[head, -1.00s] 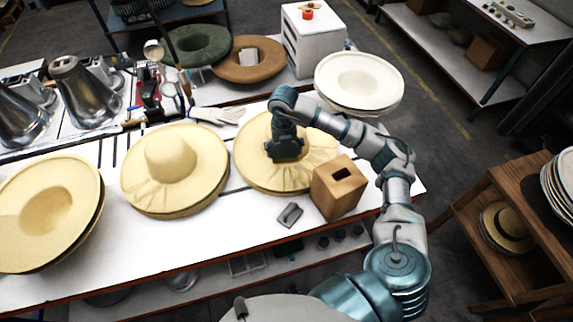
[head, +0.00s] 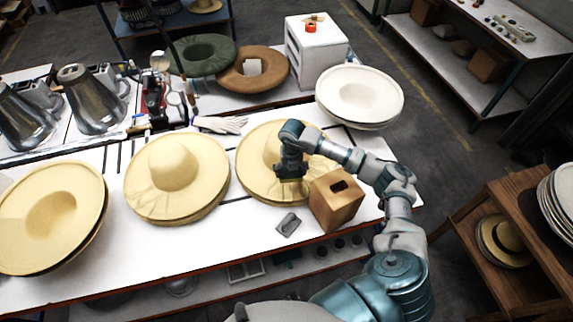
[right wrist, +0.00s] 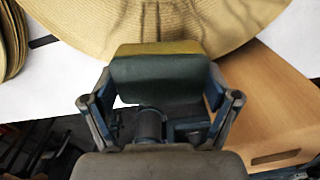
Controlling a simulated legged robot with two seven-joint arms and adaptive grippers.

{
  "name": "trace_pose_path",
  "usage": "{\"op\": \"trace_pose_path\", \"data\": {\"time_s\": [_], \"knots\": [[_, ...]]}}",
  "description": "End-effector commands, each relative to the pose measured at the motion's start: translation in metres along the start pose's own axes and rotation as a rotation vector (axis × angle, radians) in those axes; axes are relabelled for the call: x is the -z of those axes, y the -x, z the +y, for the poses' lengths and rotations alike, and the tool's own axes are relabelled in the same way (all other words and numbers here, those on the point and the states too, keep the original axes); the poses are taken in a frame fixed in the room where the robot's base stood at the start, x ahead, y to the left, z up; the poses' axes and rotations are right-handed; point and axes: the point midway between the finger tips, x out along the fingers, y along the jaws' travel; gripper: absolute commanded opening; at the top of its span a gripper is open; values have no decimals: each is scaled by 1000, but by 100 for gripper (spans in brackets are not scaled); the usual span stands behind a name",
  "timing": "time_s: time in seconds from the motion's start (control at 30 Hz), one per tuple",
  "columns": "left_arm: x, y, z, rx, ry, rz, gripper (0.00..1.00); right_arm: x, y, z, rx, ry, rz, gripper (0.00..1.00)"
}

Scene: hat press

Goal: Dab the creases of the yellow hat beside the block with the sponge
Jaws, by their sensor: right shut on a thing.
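The yellow hat (head: 256,183) beside the wooden block (head: 336,200) lies on the white table, its wide brim creased; my arm hides part of its crown. My right gripper (head: 289,174) is over the near part of the brim, just left of the block. In the right wrist view the right gripper (right wrist: 157,88) is shut on the sponge (right wrist: 155,72), dark green with a yellow edge. The sponge overlaps the brim (right wrist: 205,22) there; I cannot tell whether it touches. The block (right wrist: 265,115) shows at the right. My left gripper is not in view.
A small grey tool (head: 288,223) lies left of the block. Another yellow hat (head: 175,190) and a tilted one (head: 50,225) are to the left. A white hat (head: 360,95) stands behind right.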

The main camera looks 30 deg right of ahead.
Motion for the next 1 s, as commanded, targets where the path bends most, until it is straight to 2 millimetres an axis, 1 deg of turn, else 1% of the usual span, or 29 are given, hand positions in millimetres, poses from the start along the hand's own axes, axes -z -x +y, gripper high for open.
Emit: {"op": "trace_pose_path", "data": {"time_s": [0.17, 0.4, 0.6, 0.7, 0.83, 1.0], "knots": [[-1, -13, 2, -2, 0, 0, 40, 2, -16, 4, 4, 1, 0, 59], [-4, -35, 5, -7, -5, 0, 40, 5, -45, 10, 9, 2, -3, 59], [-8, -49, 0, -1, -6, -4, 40, 3, -67, 7, 6, 1, -2, 59], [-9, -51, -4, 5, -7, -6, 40, 2, -72, 4, 4, 0, -1, 59], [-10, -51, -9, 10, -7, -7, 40, 1, -73, 2, 2, 0, 0, 59], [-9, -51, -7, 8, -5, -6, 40, 1, -72, 2, 2, 0, -1, 59]]}}
